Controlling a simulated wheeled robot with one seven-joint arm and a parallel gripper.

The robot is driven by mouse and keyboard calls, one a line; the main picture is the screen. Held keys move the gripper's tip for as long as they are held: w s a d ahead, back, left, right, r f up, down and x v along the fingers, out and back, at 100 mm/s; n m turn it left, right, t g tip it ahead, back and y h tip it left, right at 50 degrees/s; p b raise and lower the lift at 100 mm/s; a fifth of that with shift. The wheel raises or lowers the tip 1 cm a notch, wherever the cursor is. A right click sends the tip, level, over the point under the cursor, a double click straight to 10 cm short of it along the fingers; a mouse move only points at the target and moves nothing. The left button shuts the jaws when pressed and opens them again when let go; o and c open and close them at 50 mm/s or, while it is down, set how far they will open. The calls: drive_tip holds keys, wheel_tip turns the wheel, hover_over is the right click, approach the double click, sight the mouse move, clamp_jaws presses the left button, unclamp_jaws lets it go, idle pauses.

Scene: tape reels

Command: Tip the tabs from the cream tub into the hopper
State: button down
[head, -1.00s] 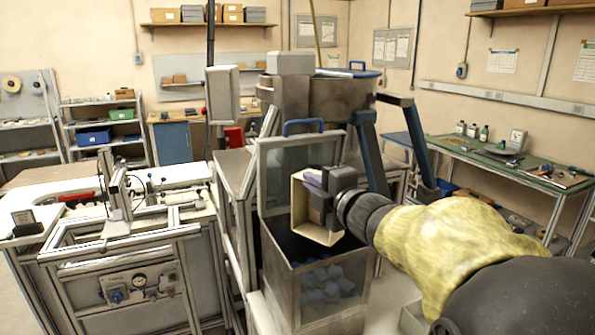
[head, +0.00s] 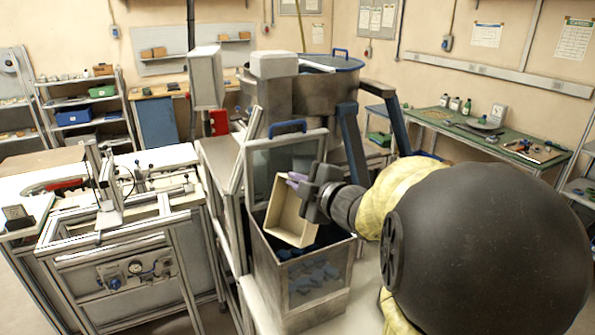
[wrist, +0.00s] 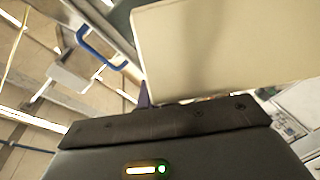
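The cream tub (head: 291,218) hangs tilted over the open hopper (head: 268,284), its open side turned toward the head camera. The inside that shows is bare, with no tabs visible in it. My gripper (head: 303,186) is shut on the tub's upper right wall, with a purple fingertip showing at the rim. In the wrist view the tub (wrist: 230,48) fills the upper right, beyond the dark gripper body. Blue tabs (head: 313,279) lie in the hopper and show through its front window. The tub hides part of the hopper's mouth.
The hopper's clear lid (head: 286,160) stands raised behind the tub, with a blue handle (head: 287,127) on top. A metal drum (head: 327,95) on blue legs is behind. A framed workbench (head: 120,240) is at the left. A green-topped table (head: 480,135) stands at the back right.

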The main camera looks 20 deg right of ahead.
drive_tip(key=shift+r+m+g+y+p, duration=0.35)
drive_tip(key=shift+m+p, duration=0.65)
drive_tip(key=shift+p, duration=1.4)
drive_tip(key=shift+r+m+g+y+p, duration=0.15)
drive_tip(key=shift+r+m+g+p, duration=0.6)
drive_tip(key=shift+p, duration=1.65)
drive_tip(key=m+p, duration=0.1)
drive_tip(key=p, duration=0.2)
drive_tip(key=m+y+p, duration=0.1)
drive_tip(key=p, duration=0.1)
drive_tip(key=m+g+p, duration=0.1)
drive_tip(key=m+p, duration=0.1)
drive_tip(key=p, duration=0.1)
drive_tip(key=shift+r+y+p, duration=0.25)
drive_tip(key=shift+y+p, duration=0.05)
drive_tip(key=shift+p, duration=0.05)
drive_tip(key=shift+f+m, duration=0.1)
drive_tip(key=shift+m, duration=0.35)
drive_tip(key=shift+r+m+g+y, duration=0.2)
drive_tip(key=shift+m+g+y, duration=0.1)
drive_tip(key=shift+m+y, duration=0.3)
